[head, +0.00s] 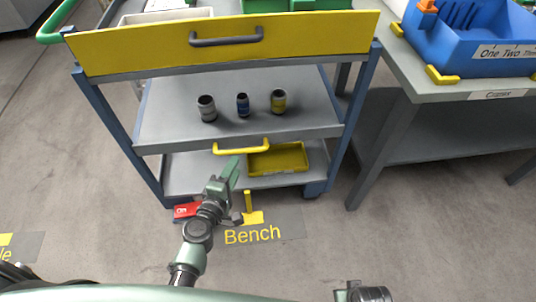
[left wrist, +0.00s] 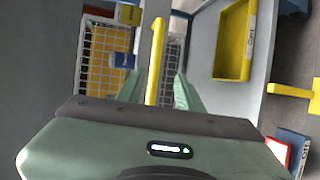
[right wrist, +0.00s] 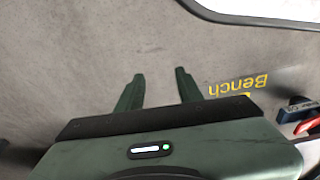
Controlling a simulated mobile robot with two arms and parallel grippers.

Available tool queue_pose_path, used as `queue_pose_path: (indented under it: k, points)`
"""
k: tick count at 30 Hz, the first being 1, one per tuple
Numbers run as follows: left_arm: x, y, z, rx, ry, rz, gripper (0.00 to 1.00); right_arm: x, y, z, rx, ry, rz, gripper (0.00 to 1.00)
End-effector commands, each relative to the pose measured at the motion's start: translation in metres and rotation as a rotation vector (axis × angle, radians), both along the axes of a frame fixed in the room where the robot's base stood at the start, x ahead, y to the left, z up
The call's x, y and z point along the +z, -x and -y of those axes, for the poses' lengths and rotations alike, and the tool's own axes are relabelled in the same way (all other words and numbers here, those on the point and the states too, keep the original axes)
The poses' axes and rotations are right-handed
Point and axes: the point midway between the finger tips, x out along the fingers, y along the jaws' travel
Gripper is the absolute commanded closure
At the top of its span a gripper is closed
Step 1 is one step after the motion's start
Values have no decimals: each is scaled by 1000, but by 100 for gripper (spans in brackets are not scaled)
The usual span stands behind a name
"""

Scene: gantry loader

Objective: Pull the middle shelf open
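The middle shelf (head: 165,125) of the blue-framed cart is grey and carries several small cylinders. My left gripper (head: 232,170) is just below and in front of this handle. In the left wrist view the yellow handle (left wrist: 157,60) lies between the two green fingers of the left gripper (left wrist: 160,90), which are apart; I cannot tell if they touch it. My right gripper (right wrist: 158,85) is open and empty above the floor.
A yellow drawer front (head: 300,36) with a grey handle is above the shelf. A yellow tray (head: 278,160) is on the bottom shelf. A red box (head: 187,210) is by the cart's foot. A table (head: 440,92) with a blue crate (head: 480,35) stands at right. The floor in front is mostly clear.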

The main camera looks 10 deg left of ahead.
Motion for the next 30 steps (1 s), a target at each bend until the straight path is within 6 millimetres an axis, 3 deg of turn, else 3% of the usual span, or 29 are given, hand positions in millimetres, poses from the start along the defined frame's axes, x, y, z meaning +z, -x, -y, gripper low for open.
queue_pose_path:
  k: [4, 15, 27, 28, 30]
  points:
    - [6, -13, -1, 11, 25, 17, 64, 3, -1, 0, 0, 0, 1, 64]
    - [-6, -68, 6, 9, 21, 15, 64, 11, -6, -1, -1, -1, 9, 64]
    - [-8, -78, 8, 9, 20, 13, 64, 16, -7, -1, -2, -1, 10, 64]
    - [-8, -78, 8, 9, 20, 13, 67, 16, -7, -1, -2, -1, 10, 64]
    - [-8, -78, 8, 9, 20, 13, 86, 16, -7, -1, -2, -1, 10, 64]
